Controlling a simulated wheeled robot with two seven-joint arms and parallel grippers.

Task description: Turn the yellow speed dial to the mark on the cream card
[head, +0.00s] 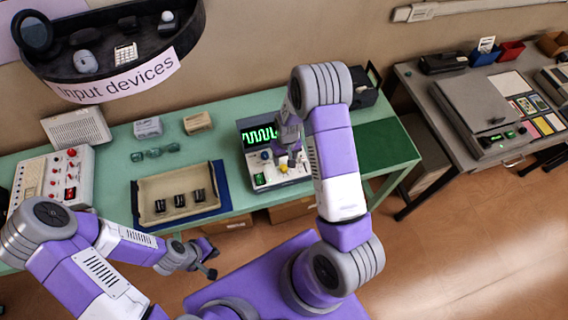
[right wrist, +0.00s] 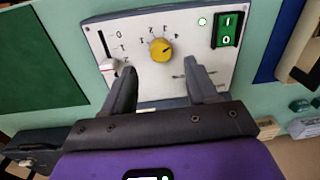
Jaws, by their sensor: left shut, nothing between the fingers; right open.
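The yellow speed dial (right wrist: 159,49) sits on the pale control panel, ringed by printed numbers. A dark mark shows on its face, but I cannot tell its exact setting. In the head view the dial (head: 284,169) is partly hidden below my right gripper (head: 289,159). That gripper, also in the right wrist view (right wrist: 158,70), is open; the dial appears just beyond and between its fingertips, not visibly touched. A cream card (head: 198,122) stands at the back of the green table; its writing is too small to read. My left gripper (head: 209,262) is shut and empty in front of the table.
The panel also bears a green rocker switch (right wrist: 227,30) and a slider knob (right wrist: 107,65). A green waveform screen (head: 262,134) rises behind it. A beige tray (head: 150,187) with dark parts and a red-knobbed console (head: 52,178) stand to the left. A green mat (head: 384,146) lies clear right.

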